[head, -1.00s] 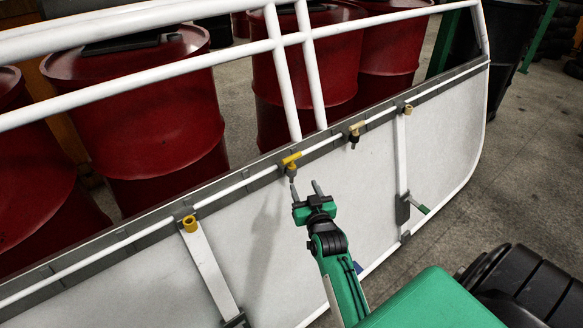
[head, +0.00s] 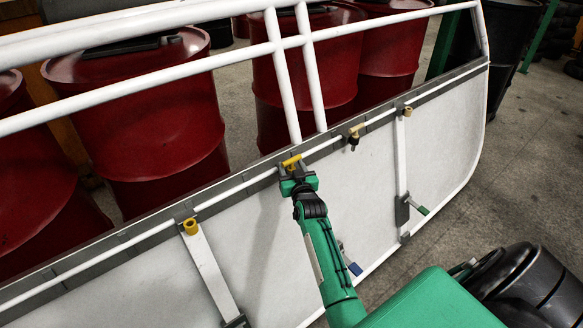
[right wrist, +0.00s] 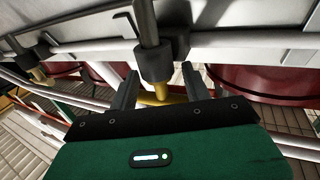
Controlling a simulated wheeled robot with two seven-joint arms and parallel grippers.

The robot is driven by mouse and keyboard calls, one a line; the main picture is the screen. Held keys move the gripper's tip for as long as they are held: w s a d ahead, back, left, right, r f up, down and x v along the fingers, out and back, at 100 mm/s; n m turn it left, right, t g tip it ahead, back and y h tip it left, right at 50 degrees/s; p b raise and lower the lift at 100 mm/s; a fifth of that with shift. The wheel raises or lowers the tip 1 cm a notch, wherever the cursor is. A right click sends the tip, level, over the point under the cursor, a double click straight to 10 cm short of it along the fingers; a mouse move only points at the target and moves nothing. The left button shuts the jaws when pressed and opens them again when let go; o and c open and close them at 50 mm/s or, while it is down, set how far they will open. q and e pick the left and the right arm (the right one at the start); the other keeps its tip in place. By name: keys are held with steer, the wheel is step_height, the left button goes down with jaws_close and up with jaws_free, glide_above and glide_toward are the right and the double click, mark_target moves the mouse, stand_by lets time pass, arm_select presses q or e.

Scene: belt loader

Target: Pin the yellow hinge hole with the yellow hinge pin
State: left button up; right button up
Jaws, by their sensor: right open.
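The yellow hinge pin (head: 291,160) sits in a dark holder on the panel's rail, its bent yellow handle on top. In the right wrist view its yellow part (right wrist: 155,99) shows below a dark grey collar (right wrist: 160,62). My right gripper (head: 291,173) is at the pin. Its two fingers stand apart on either side of the pin (right wrist: 160,90), with gaps visible, so it is open and not holding it. The yellow hinge hole (head: 190,225) is a ring at the top of a white bar, lower left along the rail. My left gripper is not in view.
A tan pin (head: 355,131) and a tan hinge ring (head: 407,111) are farther right on the same rail. White tubes (head: 278,45) rise above the panel (head: 257,248). Red drums (head: 150,120) stand behind it. Concrete floor lies open at the right.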

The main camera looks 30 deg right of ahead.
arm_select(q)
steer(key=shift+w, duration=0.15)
arm_select(e)
steer(key=shift+w, duration=0.1)
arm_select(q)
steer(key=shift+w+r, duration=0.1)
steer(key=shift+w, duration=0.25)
arm_select(e)
jaws_close()
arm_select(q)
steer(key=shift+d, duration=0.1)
arm_select(e)
steer(key=shift+r, duration=0.15)
